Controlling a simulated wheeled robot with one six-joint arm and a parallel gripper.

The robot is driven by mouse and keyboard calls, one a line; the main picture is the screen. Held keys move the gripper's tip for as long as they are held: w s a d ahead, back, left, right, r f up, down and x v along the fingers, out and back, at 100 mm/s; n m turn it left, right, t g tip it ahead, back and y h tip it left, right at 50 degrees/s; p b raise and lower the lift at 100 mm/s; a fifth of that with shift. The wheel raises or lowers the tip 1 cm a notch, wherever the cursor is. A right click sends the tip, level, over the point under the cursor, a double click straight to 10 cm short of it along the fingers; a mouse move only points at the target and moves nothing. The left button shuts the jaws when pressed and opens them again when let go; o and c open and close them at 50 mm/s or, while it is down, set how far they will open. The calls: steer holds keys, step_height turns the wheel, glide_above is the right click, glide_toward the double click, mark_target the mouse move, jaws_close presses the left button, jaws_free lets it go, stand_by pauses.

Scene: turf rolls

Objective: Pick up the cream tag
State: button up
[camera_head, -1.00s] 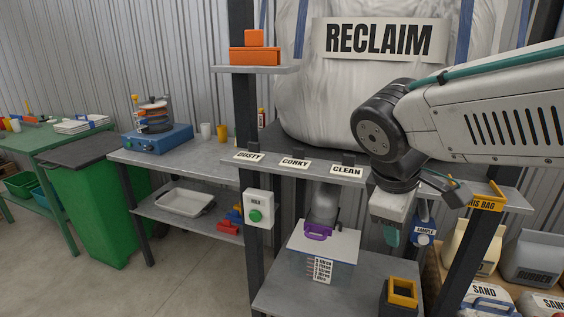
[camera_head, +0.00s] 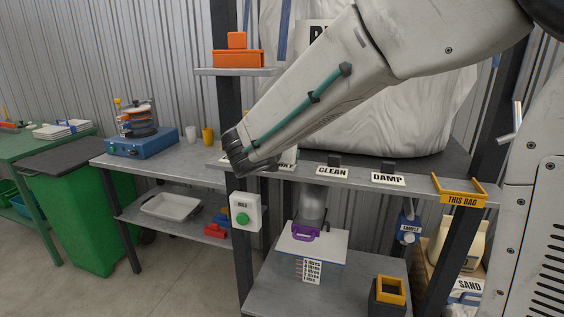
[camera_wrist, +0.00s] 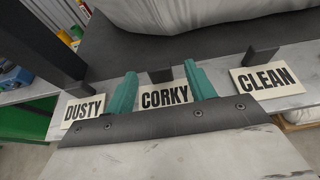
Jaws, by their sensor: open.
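Several cream tags with black words lie along the front of the grey shelf. In the wrist view they are DUSTY (camera_wrist: 84,110), CORKY (camera_wrist: 165,95) and CLEAN (camera_wrist: 265,78). Nothing is held. I cannot tell whether the fingers touch the tag. In the head view my arm hides the fingers.
Dark clips or posts (camera_wrist: 262,55) stand behind the tags. A dark upright post (camera_wrist: 40,40) is left of the gripper. A yellow THIS BAG frame (camera_head: 460,192) is at the shelf's right end.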

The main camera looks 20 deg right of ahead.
steer(key=x, duration=0.3)
steer(key=shift+w+d+f, duration=0.15)
steer(key=shift+w+f, duration=0.1)
steer(key=shift+w, duration=0.1)
steer(key=c, duration=1)
steer(key=shift+c, duration=0.2)
steer(key=shift+r, duration=0.15)
